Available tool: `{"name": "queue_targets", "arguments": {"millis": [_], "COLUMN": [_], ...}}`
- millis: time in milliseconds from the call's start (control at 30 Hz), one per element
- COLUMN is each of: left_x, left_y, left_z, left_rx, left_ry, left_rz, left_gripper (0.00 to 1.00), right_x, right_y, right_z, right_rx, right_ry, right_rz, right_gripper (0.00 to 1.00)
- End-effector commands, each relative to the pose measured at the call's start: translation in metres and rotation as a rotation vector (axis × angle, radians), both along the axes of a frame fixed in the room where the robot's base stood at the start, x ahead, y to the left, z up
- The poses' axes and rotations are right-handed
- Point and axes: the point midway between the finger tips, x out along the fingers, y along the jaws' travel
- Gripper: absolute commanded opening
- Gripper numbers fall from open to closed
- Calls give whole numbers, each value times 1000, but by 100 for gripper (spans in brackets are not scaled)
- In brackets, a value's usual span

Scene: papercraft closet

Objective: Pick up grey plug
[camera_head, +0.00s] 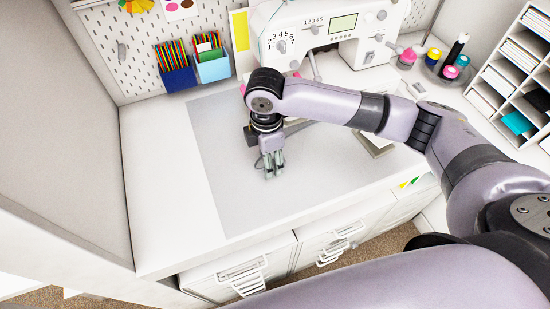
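My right gripper (271,165) hangs fingers-down over the grey mat on the desk, at the end of the arm that comes in from the right. Its fingers look close together, but they are too small to tell whether they are shut or hold something. A thin dark curved line shows at their left side; I cannot tell if it is a cable or part of the gripper. I cannot make out the grey plug; it may be hidden by the gripper or arm. My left gripper is not in view.
A white sewing machine (330,24) stands at the back of the mat (225,190). Pencil holders (212,67) hang on the pegboard at the left. A tray of spools (447,70) and a paper shelf (518,75) are at the right. The mat's front left is clear.

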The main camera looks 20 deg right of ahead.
Motion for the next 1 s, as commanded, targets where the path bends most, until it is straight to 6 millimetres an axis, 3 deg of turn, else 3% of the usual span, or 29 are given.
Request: {"name": "queue_targets", "arguments": {"millis": [133,367,1000], "left_x": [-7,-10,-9], "left_y": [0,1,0], "left_z": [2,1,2], "left_rx": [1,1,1], "left_ry": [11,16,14], "left_rz": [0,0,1], "left_gripper": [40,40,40], "right_x": [0,0,0], "right_y": [0,0,0], "right_z": [-12,-13,-12], "right_rx": [0,1,1], "right_ry": [0,-1,-2], "right_rz": [1,2,2], "right_gripper": [50,49,6]}}
